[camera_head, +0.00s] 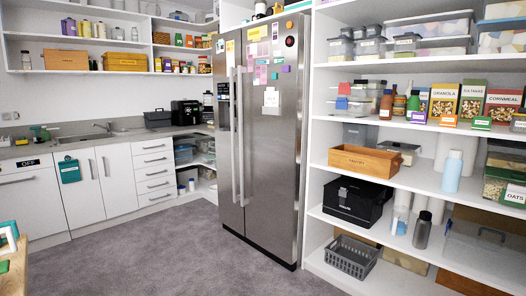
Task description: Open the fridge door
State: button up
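The side-by-side fridge (273,180) stands in the middle of the view, with a stainless steel front. Its narrow left door (225,190) and wider right door (262,205) both look closed. Two long vertical handles, the left one (233,140) and the right one (244,140), run side by side near the seam between the doors. Papers, notes and magnets (270,99) cover the upper part of the right door. My gripper is not in view.
The grey carpet (190,255) in front of the fridge is clear. White shelves (420,190) with boxes and bottles stand close on the right, with a grey basket (351,257) low down. White cabinets (110,182) and a counter line the left. A wooden edge (12,275) shows at lower left.

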aim_at(274, 50)
jog(key=i+l+z, duration=0.15)
jog(key=i+l, duration=0.15)
jog(key=i, duration=0.15)
jog(key=i+l+z, duration=0.1)
jog(key=i+l, duration=0.2)
jog(key=i, duration=0.15)
jog(key=i+u, duration=0.2)
jog(key=i, duration=0.25)
jog(key=i+l+u, duration=0.15)
jog(key=i, duration=0.3)
jog(key=i+l+u, duration=0.2)
jog(key=i, duration=0.25)
jog(key=i+j+u, duration=0.15)
jog(key=i+u, duration=0.3)
jog(key=i, duration=0.35)
jog(key=i+l+u, duration=0.1)
jog(key=i+u, duration=0.35)
jog(key=i, duration=0.35)
